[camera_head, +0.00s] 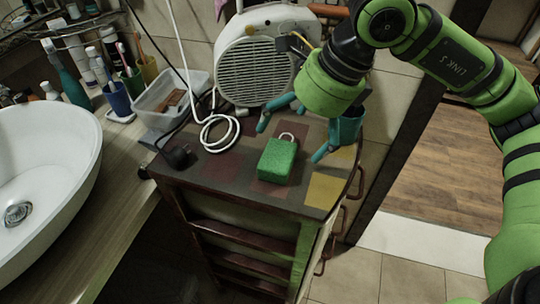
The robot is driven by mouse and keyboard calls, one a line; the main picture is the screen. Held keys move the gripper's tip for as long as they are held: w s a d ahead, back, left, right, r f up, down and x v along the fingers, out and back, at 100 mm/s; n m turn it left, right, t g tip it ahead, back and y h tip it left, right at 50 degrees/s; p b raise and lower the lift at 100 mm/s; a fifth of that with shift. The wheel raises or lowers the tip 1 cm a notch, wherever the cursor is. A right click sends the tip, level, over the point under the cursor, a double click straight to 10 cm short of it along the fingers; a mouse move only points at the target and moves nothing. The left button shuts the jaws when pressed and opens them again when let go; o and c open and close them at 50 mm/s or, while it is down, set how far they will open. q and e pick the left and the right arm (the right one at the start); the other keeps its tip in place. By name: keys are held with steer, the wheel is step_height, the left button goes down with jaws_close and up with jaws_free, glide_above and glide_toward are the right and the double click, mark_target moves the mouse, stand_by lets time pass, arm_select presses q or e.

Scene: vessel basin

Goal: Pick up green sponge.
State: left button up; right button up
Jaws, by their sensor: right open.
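The green sponge (277,160) lies on top of a small dark cabinet (231,180), with a white loop at its far end. My right gripper (291,140) comes from the upper right. Its teal fingers are spread, one to the upper left of the sponge and one to its right. It is open and empty, and appears to be above the sponge; the exact height is hard to tell. My left gripper is not in view.
A white fan heater (262,58) stands behind the sponge. A coiled white cable (217,142), a black plug (178,156) and a clear plastic box (172,101) lie to the left. A teal cup (346,127) stands close to the right finger. The sink (45,165) is at far left.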

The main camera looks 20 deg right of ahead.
mark_target(281, 155)
steer(key=p+x, duration=0.1)
steer(key=x, duration=0.2)
steer(key=shift+d, duration=0.1)
steer(key=shift+p+x, duration=0.55)
steer(key=shift+x, duration=0.65)
steer(key=shift+w+f, duration=0.2)
steer(key=shift+f, duration=0.95)
steer(key=shift+r, duration=0.1)
steer(key=c, duration=1)
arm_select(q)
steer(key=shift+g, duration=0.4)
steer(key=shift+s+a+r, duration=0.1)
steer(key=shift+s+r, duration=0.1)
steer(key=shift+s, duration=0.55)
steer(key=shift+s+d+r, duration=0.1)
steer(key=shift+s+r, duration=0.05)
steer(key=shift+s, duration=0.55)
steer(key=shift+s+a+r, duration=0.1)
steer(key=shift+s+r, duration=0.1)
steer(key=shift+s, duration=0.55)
arm_select(e)
steer(key=shift+s, duration=0.1)
